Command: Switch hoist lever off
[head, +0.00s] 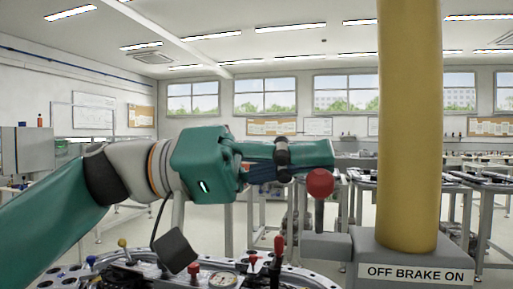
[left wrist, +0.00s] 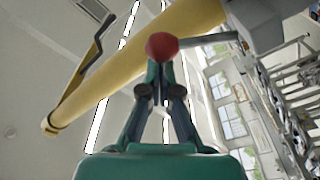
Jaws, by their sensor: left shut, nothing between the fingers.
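The hoist lever has a red ball knob (head: 320,183) on a dark shaft. It stands upright on a grey housing (head: 322,246) left of the yellow column (head: 408,120). A label (head: 415,273) on the grey base reads "OFF BRAKE ON". My left gripper (head: 326,154) is shut and empty, level, with its tips just above the knob in the head view. In the left wrist view the knob (left wrist: 162,45) shows right at the tips of the gripper (left wrist: 160,72). I cannot tell whether they touch. My right gripper is not in view.
Below my left arm is a bench plate with a gauge (head: 222,280) and several small coloured-knob levers. The yellow column stands close right of the gripper. A bent dark handle (left wrist: 98,58) shows beside the column. Workbenches stand behind.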

